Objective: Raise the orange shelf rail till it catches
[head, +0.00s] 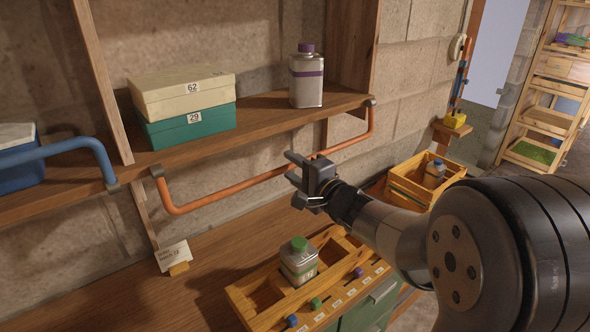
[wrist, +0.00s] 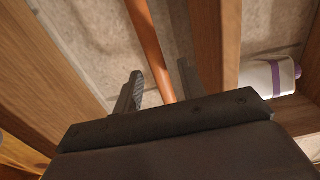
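The orange shelf rail (head: 233,188) hangs below the front edge of the wooden shelf (head: 240,136). Its bent ends join dark pivots at the shelf's left and right. My gripper (head: 291,167) is at the rail, right of its middle, with its fingers spread. In the wrist view the rail (wrist: 148,40) runs down between the two open fingers of my gripper (wrist: 158,88), with a gap visible on each side. The part of the rail behind the gripper body is hidden. I cannot tell how far it lies between the fingers.
On the shelf stand stacked cream and teal boxes (head: 187,100) and a purple-capped bottle (head: 306,80). A blue rail (head: 50,149) stands raised at the left shelf. Below are a wooden rack (head: 243,306) holding a green-capped bottle (head: 299,262), a note card (head: 173,255) and a crate (head: 405,192).

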